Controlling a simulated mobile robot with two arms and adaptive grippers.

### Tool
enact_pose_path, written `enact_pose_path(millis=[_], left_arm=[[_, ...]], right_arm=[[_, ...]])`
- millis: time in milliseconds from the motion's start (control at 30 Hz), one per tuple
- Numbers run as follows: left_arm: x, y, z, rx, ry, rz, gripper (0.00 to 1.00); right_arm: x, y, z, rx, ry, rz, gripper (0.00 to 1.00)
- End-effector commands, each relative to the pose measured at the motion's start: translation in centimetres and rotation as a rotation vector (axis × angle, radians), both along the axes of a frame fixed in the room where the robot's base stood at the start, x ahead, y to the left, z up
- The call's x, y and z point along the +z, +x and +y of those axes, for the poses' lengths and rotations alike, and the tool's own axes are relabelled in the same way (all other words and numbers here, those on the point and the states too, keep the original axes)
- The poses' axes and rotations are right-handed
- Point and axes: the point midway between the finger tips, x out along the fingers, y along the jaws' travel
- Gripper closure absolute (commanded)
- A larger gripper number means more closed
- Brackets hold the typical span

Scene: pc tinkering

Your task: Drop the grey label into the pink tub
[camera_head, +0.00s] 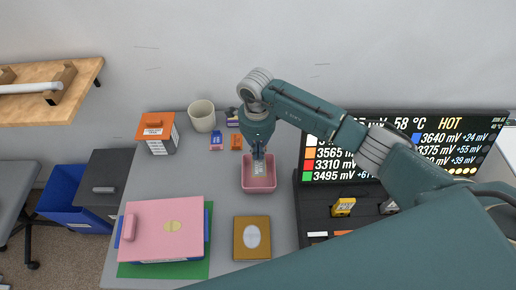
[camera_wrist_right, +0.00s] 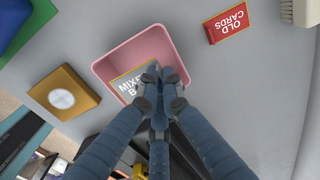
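The pink tub (camera_head: 246,184) stands on the grey table near the middle of the head view; it also shows in the right wrist view (camera_wrist_right: 108,66). The grey label (camera_wrist_right: 128,84), with white lettering and a thin yellow edge, is over the tub's opening; in the head view it shows as a small pale card (camera_head: 259,168). My right gripper (camera_head: 258,152) points down over the tub's far side. Its fingertips (camera_wrist_right: 162,74) are drawn together at the label's edge and appear shut on it. The fingers hide part of the label. My left gripper is in neither view.
A brown box with a pale oval (camera_head: 252,237) stands nearer than the tub. A pink binder (camera_head: 165,225) lies left on a green mat. An orange-topped box (camera_head: 157,133), a cream cup (camera_head: 202,116) and a red OLD CARDS box (camera_wrist_right: 226,22) are nearby. A dark display (camera_head: 400,150) stands right.

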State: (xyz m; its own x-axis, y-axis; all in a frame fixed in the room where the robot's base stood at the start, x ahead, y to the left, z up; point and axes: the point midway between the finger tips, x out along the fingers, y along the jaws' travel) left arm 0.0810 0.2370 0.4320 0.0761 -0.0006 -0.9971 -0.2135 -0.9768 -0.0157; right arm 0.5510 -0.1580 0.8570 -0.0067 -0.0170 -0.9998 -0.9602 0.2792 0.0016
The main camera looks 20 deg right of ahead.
Motion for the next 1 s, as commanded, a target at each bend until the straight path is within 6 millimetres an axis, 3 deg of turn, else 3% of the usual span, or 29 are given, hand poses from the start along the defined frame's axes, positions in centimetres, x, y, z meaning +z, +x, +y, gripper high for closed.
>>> enact_pose_path(millis=[200, 500, 967, 1000], left_arm=[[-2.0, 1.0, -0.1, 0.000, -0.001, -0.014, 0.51], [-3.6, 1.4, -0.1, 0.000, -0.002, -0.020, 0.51], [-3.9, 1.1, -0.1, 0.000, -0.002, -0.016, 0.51], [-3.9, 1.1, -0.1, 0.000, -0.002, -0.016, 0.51]], right_arm=[[-3.2, -0.1, 0.1, 0.002, 0.001, 0.002, 1.00], [-5.7, -0.1, 0.1, 0.003, 0.001, 0.001, 1.00], [-6.2, 0.0, 0.1, 0.003, 0.001, 0.001, 1.00], [-6.2, 0.0, 0.1, 0.003, 0.001, 0.001, 0.89]])
